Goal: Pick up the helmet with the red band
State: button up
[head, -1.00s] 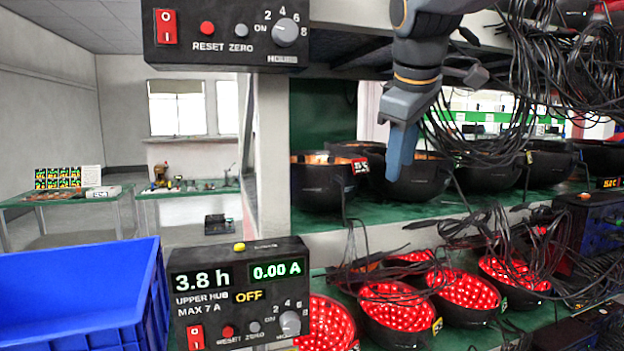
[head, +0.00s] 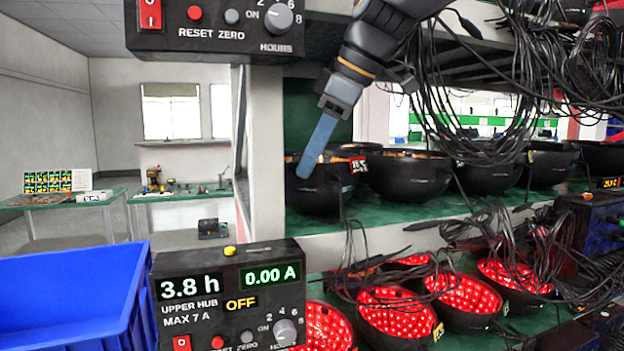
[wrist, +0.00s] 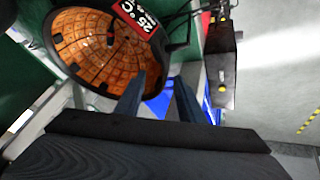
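The front-left black helmet (head: 322,196) sits bowl-up on the upper green shelf. It carries a red band-like tag (head: 358,164) on its rim. In the wrist view the helmet (wrist: 70,75) shows a copper-tiled inside, and its red tag (wrist: 138,15) reads 25°C. My gripper (head: 309,170) points down at this helmet's near-left rim in the head view; I cannot tell whether it touches. In the wrist view my gripper (wrist: 155,95) has its two fingers apart with nothing between them, beside the helmet's rim.
More dark helmets (head: 410,178) stand right of it on the shelf. Red-lit helmets (head: 397,312) lie on the lower shelf. Black cables (head: 490,110) hang at right. A control box (head: 230,295) reading OFF and a blue bin (head: 70,290) stand at front left. Another control box (head: 215,25) hangs above.

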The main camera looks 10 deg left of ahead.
aim_at(297, 196)
jog(key=f, duration=0.1)
jog(key=a+f+p, duration=0.1)
jog(key=f, duration=0.1)
jog(key=shift+w+f, duration=0.15)
jog(key=shift+f, duration=0.1)
jog(key=shift+w+a+f+p, duration=0.15)
jog(key=shift+f+p, duration=0.2)
jog(key=shift+f, duration=0.15)
